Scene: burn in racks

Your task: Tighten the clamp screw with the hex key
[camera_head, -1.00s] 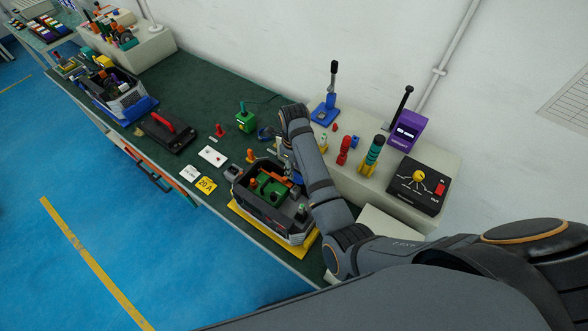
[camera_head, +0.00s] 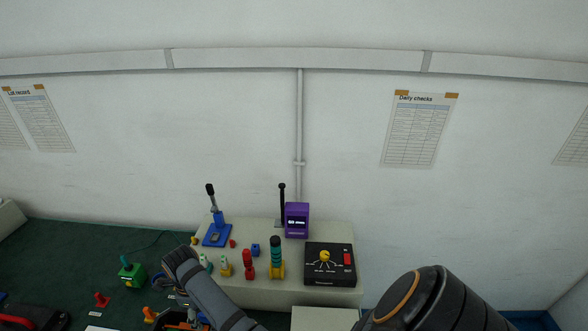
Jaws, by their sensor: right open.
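My right arm comes in from the bottom, and its dark wrist is above the bench's left part. The right gripper (camera_head: 173,292) points down beside the low white stand and is partly hidden by the wrist; it is open, and I see nothing held. A blue fixture (camera_head: 217,234) with an upright black-topped lever stands on the stand's back left; I cannot tell whether it carries the clamp screw. I cannot make out the hex key or the clamp screw. My left gripper is out of view.
The white stand (camera_head: 270,290) also bears red (camera_head: 248,265) and teal-yellow (camera_head: 276,258) upright tools, a purple display unit (camera_head: 297,220) and a black control box (camera_head: 330,264). A green block (camera_head: 132,273) sits on the dark green bench (camera_head: 60,255). An orange-edged bin shows partly below the wrist.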

